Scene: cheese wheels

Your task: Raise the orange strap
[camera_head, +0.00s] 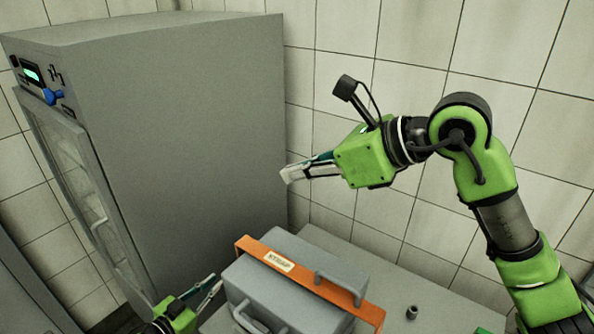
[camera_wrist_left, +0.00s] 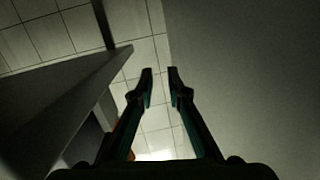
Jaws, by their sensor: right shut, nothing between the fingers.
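The orange strap (camera_head: 304,279) with a white label reading "STRAP" runs across the top of a grey case (camera_head: 262,293) at the bottom middle of the head view. My left gripper (camera_head: 217,284) is low, just left of the case and apart from the strap. Its fingers are spread with nothing between them, as the left wrist view (camera_wrist_left: 160,70) also shows. My right gripper (camera_head: 290,174) is shut and empty, raised above and behind the case, pointing left. The strap's lower parts are hidden.
A tall grey cabinet (camera_head: 200,110) with a glass door stands at the left, close to both grippers. The case rests on a grey surface (camera_head: 385,290) with a small dark cylinder (camera_head: 412,312) to its right. A tiled wall (camera_head: 410,50) is behind.

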